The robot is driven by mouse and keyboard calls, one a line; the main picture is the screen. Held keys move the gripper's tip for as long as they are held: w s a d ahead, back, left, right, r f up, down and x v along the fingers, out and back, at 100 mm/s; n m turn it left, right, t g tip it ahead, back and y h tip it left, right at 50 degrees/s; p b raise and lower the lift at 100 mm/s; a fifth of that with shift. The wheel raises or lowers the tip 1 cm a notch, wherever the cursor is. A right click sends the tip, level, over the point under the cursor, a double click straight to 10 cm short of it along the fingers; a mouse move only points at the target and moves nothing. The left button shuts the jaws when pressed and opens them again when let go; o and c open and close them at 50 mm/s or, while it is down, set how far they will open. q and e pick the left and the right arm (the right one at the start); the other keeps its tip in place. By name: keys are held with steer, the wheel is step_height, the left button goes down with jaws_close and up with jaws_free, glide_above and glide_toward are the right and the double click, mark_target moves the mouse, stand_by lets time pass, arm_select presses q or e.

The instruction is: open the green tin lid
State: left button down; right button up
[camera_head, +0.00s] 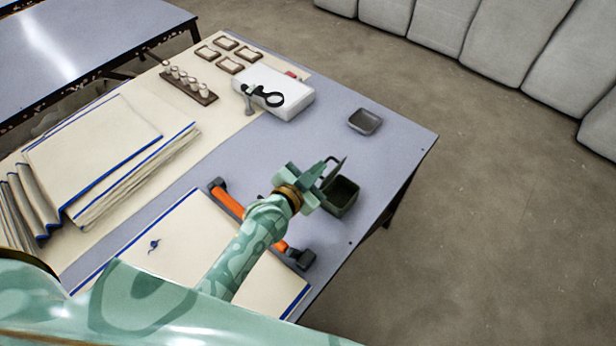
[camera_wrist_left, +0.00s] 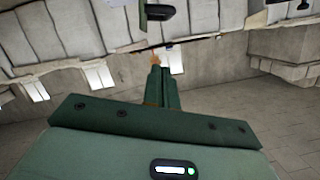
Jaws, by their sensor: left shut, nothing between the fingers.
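The green tin (camera_head: 343,199) stands near the right edge of the table in the head view. Its top is uncovered and I see into its dark inside. A thin dark lid (camera_head: 338,171) stands tilted up at the tin's far-left side, partly hidden by my gripper. My left gripper (camera_head: 318,176) is shut and empty, just left of the tin and close to the lid; I cannot tell whether it touches the lid. The left wrist view shows its two green fingers (camera_wrist_left: 164,86) together. My right gripper is in neither view.
A folded cloth stack (camera_head: 95,150) is at left. A grey dish (camera_head: 365,121) and white box (camera_head: 285,88) stand farther back. Bare table surrounds the dish.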

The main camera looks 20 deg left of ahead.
arm_select(q)
steer(key=b+x, duration=0.1)
steer(key=x, duration=0.3)
steer(key=shift+f, duration=0.15)
steer(key=f, duration=0.1)
steer(key=a+f+b, duration=0.1)
steer(key=w+f+b, duration=0.1)
steer(key=shift+a+f, duration=0.25)
steer(key=shift+f, duration=0.05)
